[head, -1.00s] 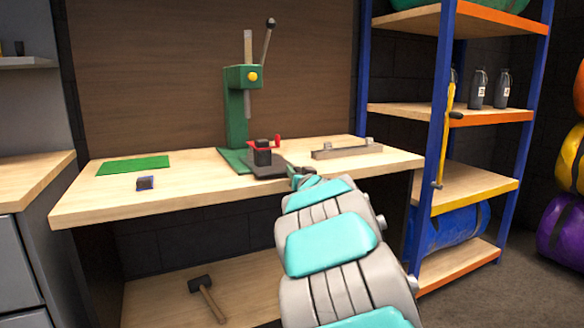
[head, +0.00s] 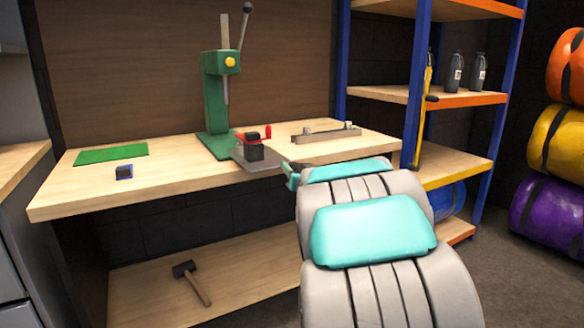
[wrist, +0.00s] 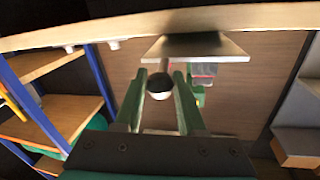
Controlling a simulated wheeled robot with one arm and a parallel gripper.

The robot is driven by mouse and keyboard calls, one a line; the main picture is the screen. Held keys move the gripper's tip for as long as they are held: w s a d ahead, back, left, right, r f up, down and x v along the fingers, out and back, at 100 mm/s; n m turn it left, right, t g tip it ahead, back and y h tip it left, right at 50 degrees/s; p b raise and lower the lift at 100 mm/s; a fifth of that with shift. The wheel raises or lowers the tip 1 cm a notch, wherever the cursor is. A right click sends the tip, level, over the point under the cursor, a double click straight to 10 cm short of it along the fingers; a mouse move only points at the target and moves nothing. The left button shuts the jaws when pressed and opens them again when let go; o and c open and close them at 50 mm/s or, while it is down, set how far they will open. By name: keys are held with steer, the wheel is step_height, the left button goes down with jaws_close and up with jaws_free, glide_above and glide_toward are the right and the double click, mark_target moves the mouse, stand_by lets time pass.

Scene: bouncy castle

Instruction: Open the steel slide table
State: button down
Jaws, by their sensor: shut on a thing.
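The green press (head: 217,110) stands on the workbench. The steel slide table (head: 268,162) is a flat grey plate in front of its base, with a black block (head: 254,152) on it. The plate reaches out past the bench's front edge, and its underside shows in the wrist view (wrist: 225,48). My gripper (wrist: 160,95) is shut on a round knob (wrist: 160,84) below the plate, between its two green fingers. In the head view my arm hides most of the gripper and the knob.
The bench top (head: 180,180) also holds a green mat (head: 110,153), a small dark blue block (head: 124,172) and a metal bar (head: 326,134). A mallet (head: 192,282) lies on the lower shelf. A blue-framed rack (head: 414,90) stands close on the right.

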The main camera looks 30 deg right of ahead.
steer(key=c, duration=0.5)
jaws_free()
steer(key=shift+s, duration=0.1)
steer(key=s, duration=0.5)
steer(key=s+a, duration=0.1)
steer(key=s, duration=0.1)
steer(key=shift+s+a+b, duration=0.1)
steer(key=shift+s+b, duration=0.15)
steer(key=shift+b, duration=0.1)
steer(key=s+a+f+g, duration=0.4)
steer(key=s+f+g, duration=0.1)
steer(key=s+f, duration=0.25)
steer(key=s+a+f+g, duration=0.3)
steer(key=s+f+g, duration=0.2)
steer(key=s+f, duration=0.3)
steer(key=s+a+f+n+g+y, duration=0.1)
steer(key=s+a+f+g, duration=0.1)
steer(key=s, duration=0.6)
steer(key=s+a+f+n+g+y, duration=0.1)
steer(key=s+a+f+g, duration=0.2)
steer(key=s+a, duration=0.4)
steer(key=s+a+f+n+g, duration=0.2)
steer(key=s+a+g, duration=0.2)
steer(key=s, duration=0.6)
steer(key=shift+a+f+g+y, duration=0.15)
steer(key=shift+a+g+y, duration=0.15)
steer(key=shift+y, duration=0.1)
